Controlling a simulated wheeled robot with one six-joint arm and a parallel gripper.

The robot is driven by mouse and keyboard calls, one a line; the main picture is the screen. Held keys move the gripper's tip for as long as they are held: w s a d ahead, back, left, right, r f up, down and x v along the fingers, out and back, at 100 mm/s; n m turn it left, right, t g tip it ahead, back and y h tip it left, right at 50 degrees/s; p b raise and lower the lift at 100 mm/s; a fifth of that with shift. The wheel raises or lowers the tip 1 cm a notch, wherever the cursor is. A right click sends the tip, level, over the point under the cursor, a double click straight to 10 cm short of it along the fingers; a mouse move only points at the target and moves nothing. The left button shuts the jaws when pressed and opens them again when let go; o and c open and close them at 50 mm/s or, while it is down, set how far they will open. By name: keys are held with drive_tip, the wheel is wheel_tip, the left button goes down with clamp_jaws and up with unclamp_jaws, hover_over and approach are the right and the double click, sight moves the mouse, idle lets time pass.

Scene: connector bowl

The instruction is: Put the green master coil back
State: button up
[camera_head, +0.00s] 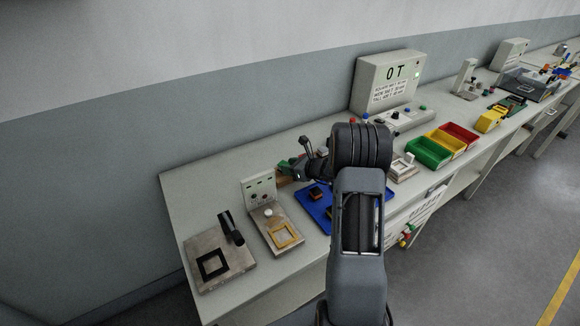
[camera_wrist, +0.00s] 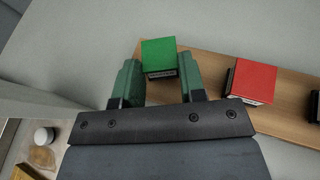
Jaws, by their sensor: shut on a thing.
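The green master coil (camera_wrist: 159,55) is a block with a bright green top, between the two green fingers of my gripper (camera_wrist: 159,84) in the wrist view. My gripper is shut on it. The coil is over or on the left end of a wooden strip (camera_wrist: 209,75); I cannot tell whether it touches the wood. In the head view my gripper (camera_head: 288,168) is at the back of the bench, partly hidden by my own arm. A red block (camera_wrist: 252,80) sits on the strip to the right of the green one.
A dark block (camera_wrist: 315,105) shows at the right edge of the wrist view. In the head view, a blue tray (camera_head: 313,213), a fixture with a yellow frame (camera_head: 284,236) and a plate with a black frame (camera_head: 212,264) stand in front. Green (camera_head: 428,153), yellow and red bins are farther right.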

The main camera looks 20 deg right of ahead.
drive_tip(key=shift+f, duration=0.15)
drive_tip(key=o, duration=1)
